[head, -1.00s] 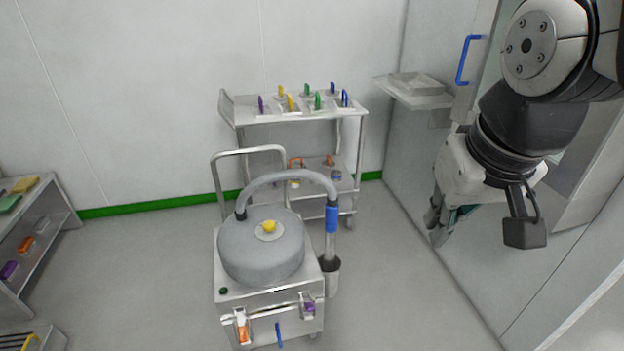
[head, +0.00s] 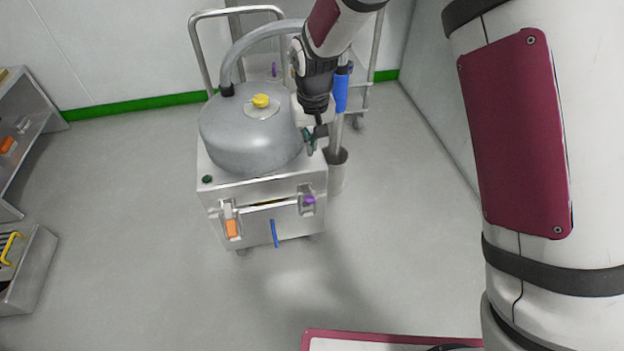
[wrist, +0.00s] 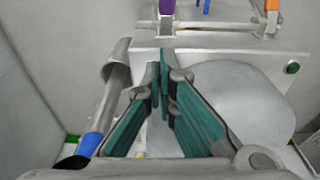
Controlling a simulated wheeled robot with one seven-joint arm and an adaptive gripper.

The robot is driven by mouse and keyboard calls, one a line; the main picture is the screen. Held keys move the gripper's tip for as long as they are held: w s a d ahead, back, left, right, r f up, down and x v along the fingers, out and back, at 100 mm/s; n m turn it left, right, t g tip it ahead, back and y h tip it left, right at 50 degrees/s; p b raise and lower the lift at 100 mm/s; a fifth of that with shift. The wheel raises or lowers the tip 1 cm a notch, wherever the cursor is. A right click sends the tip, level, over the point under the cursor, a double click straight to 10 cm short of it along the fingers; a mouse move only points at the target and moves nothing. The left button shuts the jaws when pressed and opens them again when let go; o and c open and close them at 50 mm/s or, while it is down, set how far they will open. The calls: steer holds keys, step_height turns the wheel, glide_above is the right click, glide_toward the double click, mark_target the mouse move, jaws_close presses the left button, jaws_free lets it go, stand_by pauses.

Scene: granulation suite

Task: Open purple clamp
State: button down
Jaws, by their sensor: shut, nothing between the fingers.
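The purple clamp (head: 309,199) is on the right of the steel cart's front face, below the top edge. In the wrist view the purple clamp (wrist: 166,7) shows at the top, on a metal bracket, partly cut off by the frame edge. My gripper (head: 310,143) is over the right side of the cart top, above and behind the clamp and apart from it. In the wrist view my gripper (wrist: 164,62) has its teal fingers together with nothing between them, pointing toward the clamp side of the cart.
An orange clamp (head: 232,228) and a blue handle (head: 274,233) are also on the cart front. A grey domed lid (head: 250,135) with a yellow knob and a hose with a blue grip (head: 341,93) stand close to my gripper.

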step_height(320, 180, down, 2)
steer(key=b, duration=0.4)
glide_above(310, 193)
steer(key=w, duration=0.2)
steer(key=f, duration=0.9)
steer(key=shift+s+a, duration=0.1)
steer(key=shift+a, duration=0.2)
steer(key=s+f, duration=0.1)
steer(key=f+b, duration=0.1)
steer(key=shift+s+d+f, duration=0.3)
steer(key=shift+s+f, duration=0.05)
steer(key=shift+s+d+f, duration=0.1)
steer(key=shift+s+f, duration=0.15)
